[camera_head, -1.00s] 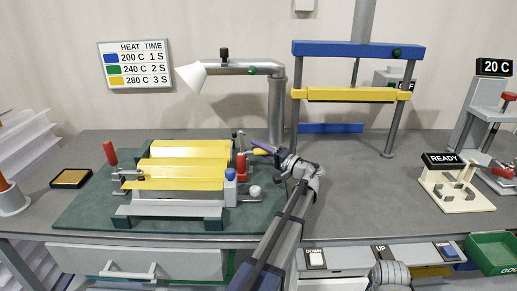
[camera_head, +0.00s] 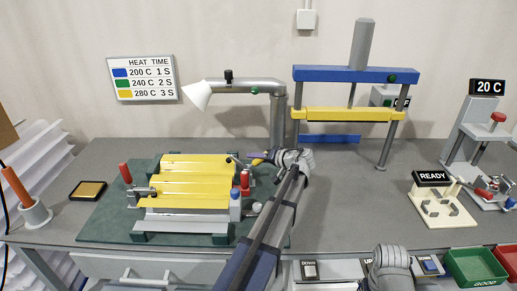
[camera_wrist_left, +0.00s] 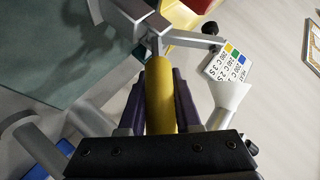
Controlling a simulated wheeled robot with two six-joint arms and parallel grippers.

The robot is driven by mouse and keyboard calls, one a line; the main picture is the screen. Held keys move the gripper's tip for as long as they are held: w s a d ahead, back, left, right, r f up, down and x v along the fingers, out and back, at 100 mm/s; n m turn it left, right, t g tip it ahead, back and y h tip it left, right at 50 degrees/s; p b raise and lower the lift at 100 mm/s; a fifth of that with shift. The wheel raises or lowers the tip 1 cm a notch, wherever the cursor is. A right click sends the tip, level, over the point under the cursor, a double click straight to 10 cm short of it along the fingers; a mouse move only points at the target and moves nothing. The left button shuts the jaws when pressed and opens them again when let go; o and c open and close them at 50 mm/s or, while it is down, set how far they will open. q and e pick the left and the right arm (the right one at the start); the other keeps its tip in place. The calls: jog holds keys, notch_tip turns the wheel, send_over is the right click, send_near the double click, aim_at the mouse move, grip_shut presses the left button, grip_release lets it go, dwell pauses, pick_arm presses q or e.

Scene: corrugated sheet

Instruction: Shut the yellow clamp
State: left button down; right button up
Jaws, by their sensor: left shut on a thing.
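The yellow clamp's handle (camera_head: 257,161) shows at the back right corner of the corrugating fixture (camera_head: 180,224), beside a red handle (camera_head: 245,183). My left gripper (camera_head: 262,157) is at this handle, its arm reaching in from the front. In the left wrist view the yellow handle (camera_wrist_left: 160,95) lies between the two dark purple fingers (camera_wrist_left: 160,100), which are shut on it. The handle joins a grey metal clamp arm (camera_wrist_left: 150,42). A yellow corrugated sheet (camera_head: 185,185) lies on the fixture. The clamp's base is partly hidden.
A lamp-like pipe with a white cone (camera_head: 197,95) stands behind the fixture. The press (camera_head: 350,114) with its yellow bar is to the right. A READY stand (camera_head: 440,208) and a green bin (camera_head: 476,265) are further right.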

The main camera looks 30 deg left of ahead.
pick_arm(q)
jog(key=h+p, duration=0.1)
jog(key=p, duration=0.1)
jog(key=s+a+r+n+t+h+p, duration=0.1)
jog(key=p, duration=0.1)
jog(key=a+n+h+p, duration=0.1)
jog(key=h+p, duration=0.1)
jog(key=shift+s+r+t, duration=0.2)
jog(key=shift+r+t, duration=0.1)
jog(key=shift+r, duration=0.05)
jog(key=shift+s+a+f+n+t+h+p, duration=0.15)
jog(key=shift+a+n+t+h+p, duration=0.1)
jog(key=shift+h+p, duration=0.25)
jog(key=shift+s+a+r+n+t+h+p, duration=0.15)
jog(key=shift+a+n+h+p, duration=0.1)
jog(key=shift+h+p, duration=0.25)
jog(key=shift+s+a+f+t+h+p, duration=0.15)
jog(key=shift+a+f+t+h+p, duration=0.15)
jog(key=shift+h, duration=0.4)
jog(key=shift+r+n, duration=0.1)
jog(key=shift+n, duration=0.2)
jog(key=c, duration=0.6)
grip_release()
jog(key=shift+a, duration=0.1)
jog(key=p+v, duration=0.6)
jog(key=v, duration=0.1)
jog(key=shift+s+d+r, duration=0.2)
jog(key=shift+r, duration=0.1)
